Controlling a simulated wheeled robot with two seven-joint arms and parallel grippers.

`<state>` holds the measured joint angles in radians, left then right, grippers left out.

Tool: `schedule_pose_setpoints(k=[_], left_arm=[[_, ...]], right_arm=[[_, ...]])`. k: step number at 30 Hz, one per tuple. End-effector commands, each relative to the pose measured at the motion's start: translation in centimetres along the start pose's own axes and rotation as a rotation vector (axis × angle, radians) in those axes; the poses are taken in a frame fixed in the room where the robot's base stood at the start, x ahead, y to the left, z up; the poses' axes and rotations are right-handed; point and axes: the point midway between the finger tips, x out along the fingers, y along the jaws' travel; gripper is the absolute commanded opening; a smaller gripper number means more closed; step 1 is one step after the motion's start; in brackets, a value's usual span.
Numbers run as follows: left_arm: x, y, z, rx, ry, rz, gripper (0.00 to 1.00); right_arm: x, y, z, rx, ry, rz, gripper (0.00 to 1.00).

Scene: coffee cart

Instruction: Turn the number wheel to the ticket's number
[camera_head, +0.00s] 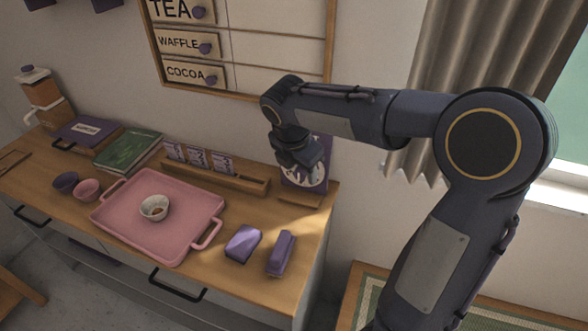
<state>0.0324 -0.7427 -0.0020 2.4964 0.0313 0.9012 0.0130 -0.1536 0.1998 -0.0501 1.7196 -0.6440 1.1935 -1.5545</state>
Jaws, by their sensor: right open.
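A purple upright board (321,179) with a white, round-looking face stands at the right back end of the wooden counter. It appears to be the number wheel, but my gripper covers much of it and I cannot read a number. My right gripper (304,166) is open, pointing down in front of this board. I cannot tell whether its fingers touch the wheel. Several small purple-and-white cards (198,160) stand in a wooden rack (238,181) left of the board. Their marks are too small to read surely. My left gripper is out of view.
A pink tray (117,224) holding a white bowl (154,207) sits mid-counter. Two purple blocks (243,243) (281,253) lie at the front right. A green book (128,150) and small cups (87,190) are left. A menu board (279,50) hangs behind.

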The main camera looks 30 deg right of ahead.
Motion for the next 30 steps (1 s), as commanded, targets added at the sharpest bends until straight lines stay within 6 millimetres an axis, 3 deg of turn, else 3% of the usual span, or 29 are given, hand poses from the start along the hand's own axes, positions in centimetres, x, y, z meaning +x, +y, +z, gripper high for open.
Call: schedule_pose_setpoints(k=[3,7,11,21,30], left_arm=[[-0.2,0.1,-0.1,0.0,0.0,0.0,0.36],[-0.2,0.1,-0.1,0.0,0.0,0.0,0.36],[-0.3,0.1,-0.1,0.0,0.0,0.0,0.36],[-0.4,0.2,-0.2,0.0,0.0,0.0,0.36],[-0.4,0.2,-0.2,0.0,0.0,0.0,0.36]], right_arm=[[1.0,3.2,0.8,-0.261,-0.081,-0.053,0.52],[1.6,4.7,1.1,-0.403,-0.122,-0.086,0.52],[2.7,4.9,1.4,-0.438,-0.131,-0.097,0.52],[7.9,4.5,2.1,-0.434,-0.129,-0.095,0.52],[9.3,4.5,2.3,-0.433,-0.129,-0.092,0.52]])
